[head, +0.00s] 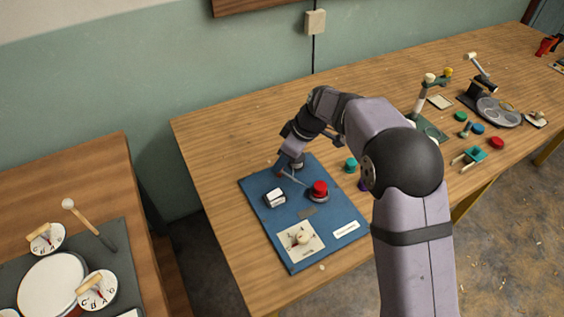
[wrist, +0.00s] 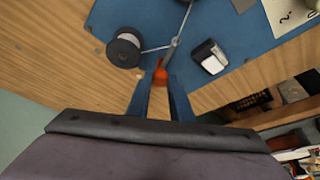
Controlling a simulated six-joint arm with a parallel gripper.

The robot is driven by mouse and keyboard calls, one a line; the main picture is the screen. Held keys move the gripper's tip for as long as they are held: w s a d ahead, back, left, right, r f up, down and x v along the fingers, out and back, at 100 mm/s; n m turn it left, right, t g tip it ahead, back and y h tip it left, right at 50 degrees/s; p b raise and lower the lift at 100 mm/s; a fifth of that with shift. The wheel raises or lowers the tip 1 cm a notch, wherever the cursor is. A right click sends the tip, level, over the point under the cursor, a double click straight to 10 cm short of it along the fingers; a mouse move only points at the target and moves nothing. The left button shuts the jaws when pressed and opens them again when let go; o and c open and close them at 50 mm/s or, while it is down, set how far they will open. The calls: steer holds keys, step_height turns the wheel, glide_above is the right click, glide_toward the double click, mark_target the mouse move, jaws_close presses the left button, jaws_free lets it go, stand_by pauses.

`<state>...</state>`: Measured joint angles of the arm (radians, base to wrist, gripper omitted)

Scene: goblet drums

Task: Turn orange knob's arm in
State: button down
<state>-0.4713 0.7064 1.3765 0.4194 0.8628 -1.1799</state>
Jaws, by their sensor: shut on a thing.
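The orange knob (wrist: 160,75) shows in the wrist view between the two fingertips of my gripper (wrist: 160,83), which is shut on it. A thin metal arm (wrist: 175,42) runs from beside the knob, with links reaching up and to the left. A dark spool-like part with a pale face (wrist: 124,49) sits at the left link's end. In the head view my gripper (head: 288,168) is at the far edge of the blue board (head: 258,229), with part of the metal arm (head: 293,179) showing beside it. The knob is hidden there.
The board also carries a white switch (head: 275,198), a red button (head: 319,190), a dial card (head: 297,250) and a white label (head: 346,229). A teal knob (head: 350,165) stands right of the board. Several devices crowd the table's right; bare wood lies left of the board.

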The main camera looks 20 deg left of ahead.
stand_by(0.3)
steer(key=c, duration=1.6)
jaws_free()
steer(key=shift+b+v, duration=0.5)
steer(key=shift+v, duration=3.2)
steer(key=s+d+r+m+h+p, duration=0.1)
steer(key=s+d+m+p, duration=0.25)
steer(key=d, duration=0.55)
steer(key=s+d+r+m+h+p, duration=0.15)
steer(key=s+d+m, duration=0.35)
steer(key=d, duration=0.5)
steer(key=s+d+m+p, duration=0.1)
steer(key=s+d+m, duration=0.1)
steer(key=s, duration=0.3)
steer(key=s+d+f+m+h+p, duration=0.1)
steer(key=s+d+m+p, duration=0.1)
steer(key=s+d, duration=0.3)
steer(key=s+d+f+m+h+p, duration=0.1)
steer(key=s+d+m, duration=0.2)
steer(key=s, duration=0.2)
steer(key=shift+s+d+m+g, duration=0.1)
steer(key=shift+d+m+g, duration=0.15)
steer(key=shift+m+g, duration=0.15)
